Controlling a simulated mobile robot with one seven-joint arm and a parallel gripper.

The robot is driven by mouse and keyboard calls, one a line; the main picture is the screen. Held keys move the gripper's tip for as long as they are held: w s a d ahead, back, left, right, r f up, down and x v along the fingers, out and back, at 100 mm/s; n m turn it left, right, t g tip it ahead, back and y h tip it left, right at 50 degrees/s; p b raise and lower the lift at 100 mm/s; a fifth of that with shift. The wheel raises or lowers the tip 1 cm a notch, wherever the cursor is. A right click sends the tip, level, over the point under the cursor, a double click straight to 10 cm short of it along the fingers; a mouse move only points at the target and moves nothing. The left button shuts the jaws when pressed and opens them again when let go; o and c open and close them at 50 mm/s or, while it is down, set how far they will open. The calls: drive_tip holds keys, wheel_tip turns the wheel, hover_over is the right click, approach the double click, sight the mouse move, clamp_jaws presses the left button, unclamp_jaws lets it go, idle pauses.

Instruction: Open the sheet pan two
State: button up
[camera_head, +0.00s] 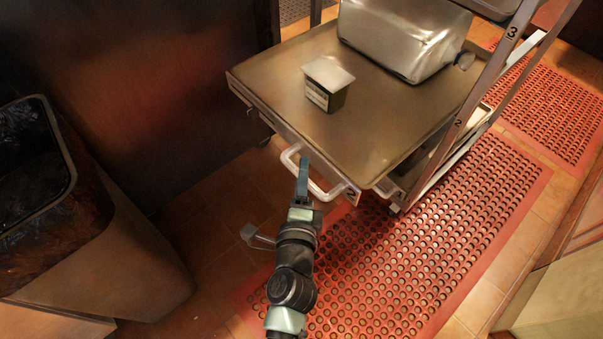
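Sheet pan two (390,115) is a flat metal pan in a rack, and it extends out of the rack's front toward me. Its front edge carries a white curved handle (288,158), with a number 2 marked near the right end. The fingers look narrow from above and hide part of the handle. I cannot tell whether they are closed on it. A small box (327,83) and a large metal container (405,35) rest on the pan.
The rack post (468,115) with number labels stands to the right of the pan. Red perforated mats (440,225) cover the tiled floor at right. A dark bin (90,220) stands at left. A pale cabinet corner (555,300) is at lower right.

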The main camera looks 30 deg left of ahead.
idle(0.3)
drive_tip(key=shift+b+v, duration=0.85)
drive_tip(key=shift+v, duration=5.65)
